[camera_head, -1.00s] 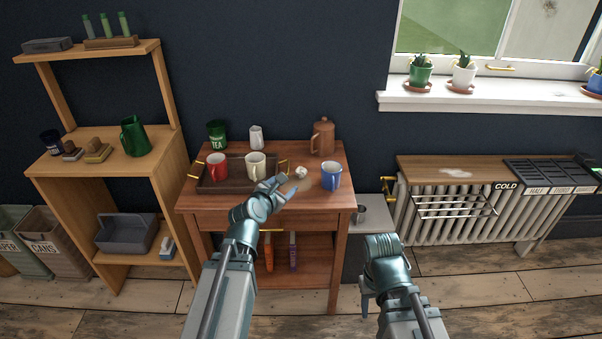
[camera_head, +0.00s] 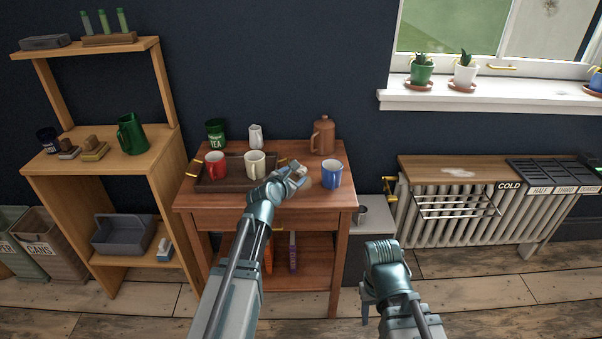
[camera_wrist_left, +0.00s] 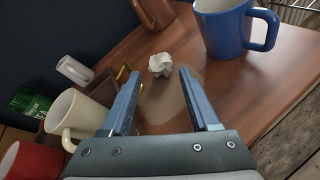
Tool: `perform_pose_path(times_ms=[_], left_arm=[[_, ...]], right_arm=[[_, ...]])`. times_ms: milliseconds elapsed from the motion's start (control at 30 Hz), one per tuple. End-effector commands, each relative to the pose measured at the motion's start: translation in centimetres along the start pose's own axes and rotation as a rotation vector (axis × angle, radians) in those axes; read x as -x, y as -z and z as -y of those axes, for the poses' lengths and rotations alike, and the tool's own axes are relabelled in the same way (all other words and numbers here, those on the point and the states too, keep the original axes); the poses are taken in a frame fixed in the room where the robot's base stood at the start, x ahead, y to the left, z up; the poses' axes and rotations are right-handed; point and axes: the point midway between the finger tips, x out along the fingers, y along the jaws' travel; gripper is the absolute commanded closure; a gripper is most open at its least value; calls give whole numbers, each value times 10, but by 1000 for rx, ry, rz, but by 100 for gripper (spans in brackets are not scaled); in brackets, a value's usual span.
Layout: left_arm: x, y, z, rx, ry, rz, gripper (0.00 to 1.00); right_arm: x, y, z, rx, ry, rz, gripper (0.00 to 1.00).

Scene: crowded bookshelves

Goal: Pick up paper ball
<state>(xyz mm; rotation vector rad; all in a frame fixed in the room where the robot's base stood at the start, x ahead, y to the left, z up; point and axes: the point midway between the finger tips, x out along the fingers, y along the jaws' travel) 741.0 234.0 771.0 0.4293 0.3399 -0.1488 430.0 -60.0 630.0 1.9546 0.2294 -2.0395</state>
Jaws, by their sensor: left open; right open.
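The white crumpled paper ball (camera_wrist_left: 161,64) lies on the wooden table top (camera_wrist_left: 275,70), just beyond my left gripper's fingertips in the left wrist view. In the head view the paper ball (camera_head: 299,169) is partly hidden by my left gripper (camera_head: 293,174). In the left wrist view the left gripper (camera_wrist_left: 160,98) is open, its two fingers spread toward the ball with nothing between them.
A blue mug (camera_head: 331,174) stands right of the ball. A dark tray (camera_head: 226,185) with a red mug (camera_head: 215,164) and a cream mug (camera_head: 255,164) is on the left. A brown pot (camera_head: 323,136), a white jug (camera_head: 256,136) and a green tin (camera_head: 215,132) stand behind.

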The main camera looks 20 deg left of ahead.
Motion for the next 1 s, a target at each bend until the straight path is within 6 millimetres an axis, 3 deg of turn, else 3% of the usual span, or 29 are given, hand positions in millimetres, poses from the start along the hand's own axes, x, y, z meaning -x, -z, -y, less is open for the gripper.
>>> perform_pose_path(times_ms=[300, 600, 933, 1000], left_arm=[[-45, 0, 1, -1, 1, 0, 39], [-49, -1, 1, -1, 0, 0, 41], [-49, -1, 1, -1, 0, 0, 100], [-49, -1, 1, -1, 0, 0, 100]], right_arm=[[-16, 1, 1, 0, -1, 0, 50], [-16, 1, 1, 1, -2, 0, 50], [-16, 1, 1, 0, -2, 0, 50], [-16, 1, 1, 0, -2, 0, 50]])
